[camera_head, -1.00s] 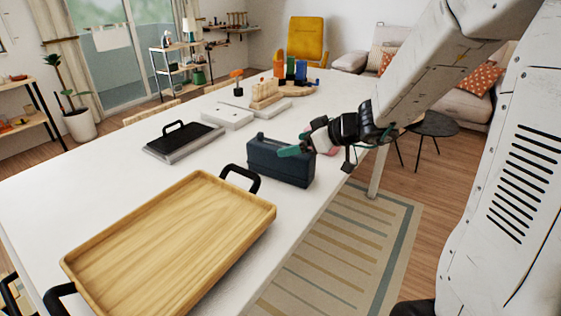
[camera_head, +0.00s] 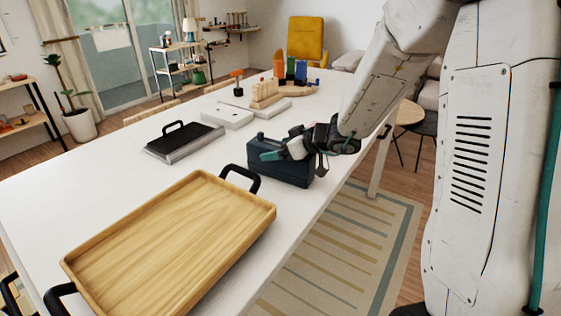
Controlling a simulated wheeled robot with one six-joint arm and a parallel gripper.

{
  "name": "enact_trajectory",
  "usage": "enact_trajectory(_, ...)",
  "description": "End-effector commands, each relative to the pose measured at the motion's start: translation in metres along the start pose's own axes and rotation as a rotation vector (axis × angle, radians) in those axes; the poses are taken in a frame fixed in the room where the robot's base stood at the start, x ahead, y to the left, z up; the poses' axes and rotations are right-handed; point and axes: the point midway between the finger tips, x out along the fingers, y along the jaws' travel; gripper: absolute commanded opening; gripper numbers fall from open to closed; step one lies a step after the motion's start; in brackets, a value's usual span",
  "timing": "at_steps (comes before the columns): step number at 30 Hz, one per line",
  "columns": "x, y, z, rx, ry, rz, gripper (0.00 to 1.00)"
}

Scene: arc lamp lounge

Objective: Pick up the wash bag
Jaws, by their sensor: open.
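The wash bag (camera_head: 280,168) is a dark navy, box-shaped bag standing upright on the white table (camera_head: 110,188), near its right edge. My gripper (camera_head: 270,150) is at the top of the bag, with its green-tipped fingers over the upper face. The fingers are open. The near finger and the wrist hide part of the bag's top and right end. I cannot tell whether the fingers touch the bag.
A wooden tray (camera_head: 170,240) with black handles lies in front of the bag, one handle close to it. A black griddle-like plate (camera_head: 184,140) lies to the left. White boxes (camera_head: 227,116) and wooden blocks (camera_head: 265,92) stand behind. Bare table lies left of the bag.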

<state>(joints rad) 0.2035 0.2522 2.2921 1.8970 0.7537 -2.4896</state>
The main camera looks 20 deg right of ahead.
Motion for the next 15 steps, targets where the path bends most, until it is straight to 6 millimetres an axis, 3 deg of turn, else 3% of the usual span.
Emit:
enact_trajectory(1, -0.0001, 0.0000, 0.0000, 0.000, 0.000, 0.000, 0.86)
enact_trajectory(6, -0.0003, -0.0001, 0.0000, 0.000, 0.000, 0.000, 0.39)
enact_trajectory(8, -0.0003, -0.0001, 0.0000, 0.000, 0.000, 0.000, 0.26)
enact_trajectory(15, -0.0005, 0.0000, -0.0003, 0.000, 0.001, 0.000, 0.25)
